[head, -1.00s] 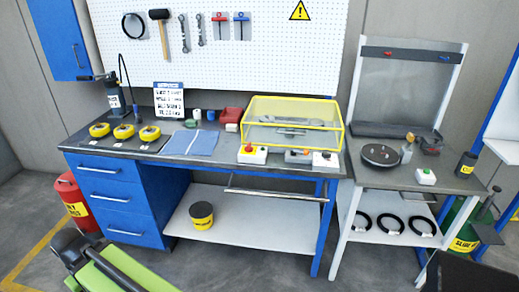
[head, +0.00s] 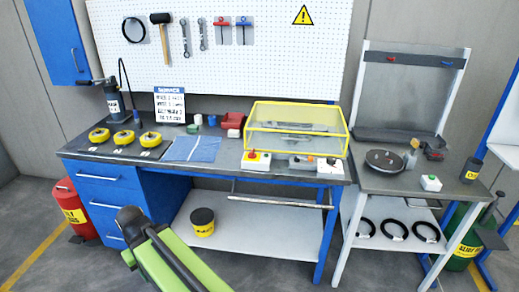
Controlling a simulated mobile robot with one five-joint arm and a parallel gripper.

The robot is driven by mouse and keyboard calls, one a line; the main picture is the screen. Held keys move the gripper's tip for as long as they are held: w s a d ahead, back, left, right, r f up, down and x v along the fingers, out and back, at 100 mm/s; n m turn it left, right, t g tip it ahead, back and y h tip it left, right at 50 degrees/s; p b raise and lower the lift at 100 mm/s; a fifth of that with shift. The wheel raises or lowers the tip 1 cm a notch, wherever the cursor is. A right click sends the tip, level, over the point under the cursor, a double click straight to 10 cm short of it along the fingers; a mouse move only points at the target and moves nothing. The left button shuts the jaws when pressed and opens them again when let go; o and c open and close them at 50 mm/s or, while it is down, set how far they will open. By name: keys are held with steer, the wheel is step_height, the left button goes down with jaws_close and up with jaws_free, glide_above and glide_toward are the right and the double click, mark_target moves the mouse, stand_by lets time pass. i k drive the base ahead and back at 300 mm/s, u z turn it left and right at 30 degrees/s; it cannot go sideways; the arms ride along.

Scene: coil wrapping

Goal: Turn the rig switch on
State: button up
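No control in view is readably marked as the rig switch, so I cannot tell which one it is. A white box with a red button on yellow (head: 256,160) sits at the front of the blue bench. A grey box with an orange part (head: 301,163) and a white box with a dark knob (head: 330,168) stand to its right. A white box with a green button (head: 431,183) sits on the grey side table. Whether any is on is too small to tell. My green and black arm shows at the lower left, and no gripper fingers are visible.
A clear cover with yellow edges (head: 296,128) stands behind the bench boxes. The side table (head: 398,187) holds a dark round disc (head: 384,160). Yellow round items (head: 124,138) and a blue cloth (head: 193,148) lie on the bench's left. A red canister (head: 72,207) stands on the floor.

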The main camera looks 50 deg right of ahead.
mark_target(252, 155)
steer(key=z, duration=0.05)
steer(key=i, duration=1)
